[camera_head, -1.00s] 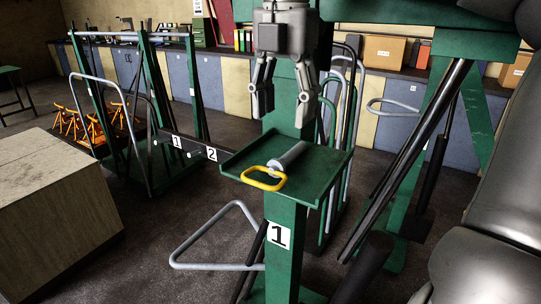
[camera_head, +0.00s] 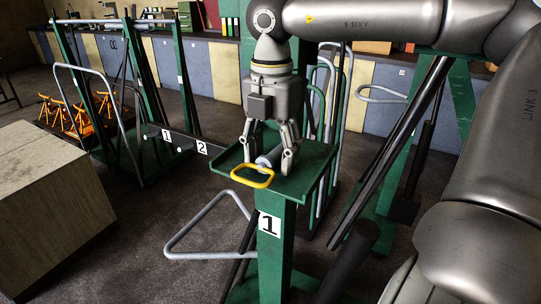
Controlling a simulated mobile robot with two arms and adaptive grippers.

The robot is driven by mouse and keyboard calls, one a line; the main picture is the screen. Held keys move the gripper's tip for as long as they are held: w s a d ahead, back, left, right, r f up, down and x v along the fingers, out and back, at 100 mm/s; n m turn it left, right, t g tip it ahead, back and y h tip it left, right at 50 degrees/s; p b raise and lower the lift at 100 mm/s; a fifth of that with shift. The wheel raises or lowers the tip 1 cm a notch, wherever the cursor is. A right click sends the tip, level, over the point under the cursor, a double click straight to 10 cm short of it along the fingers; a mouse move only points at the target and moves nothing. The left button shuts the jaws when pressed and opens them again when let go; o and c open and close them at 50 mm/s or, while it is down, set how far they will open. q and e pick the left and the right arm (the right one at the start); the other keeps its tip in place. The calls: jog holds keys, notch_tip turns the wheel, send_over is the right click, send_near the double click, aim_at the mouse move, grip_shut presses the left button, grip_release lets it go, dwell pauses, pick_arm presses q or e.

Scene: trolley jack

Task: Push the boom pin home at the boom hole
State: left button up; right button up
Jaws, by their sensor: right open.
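The boom pin is a grey cylinder with a yellow loop handle (camera_head: 253,176). It lies on a green tray (camera_head: 312,167) on top of a green post labelled 1. My right gripper (camera_head: 268,162) points down at the tray, open, with its fingers on either side of the pin's grey shaft, which they partly hide. I cannot tell whether the fingers touch the pin. A dark bar (camera_head: 180,139) with labels 1 and 2 stands behind and left of the tray. I cannot make out which opening is the boom hole. My left gripper is not in view.
A grey tubular frame (camera_head: 205,255) sticks out left of the post. A large pale block (camera_head: 45,195) stands at the left. A green frame (camera_head: 178,75) holds the dark bar's side of the room. Cabinets (camera_head: 226,80) line the back.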

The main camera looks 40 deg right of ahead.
jog(key=shift+a, duration=0.1)
jog(key=c, duration=0.3)
grip_shut()
jog(key=shift+r, duration=0.15)
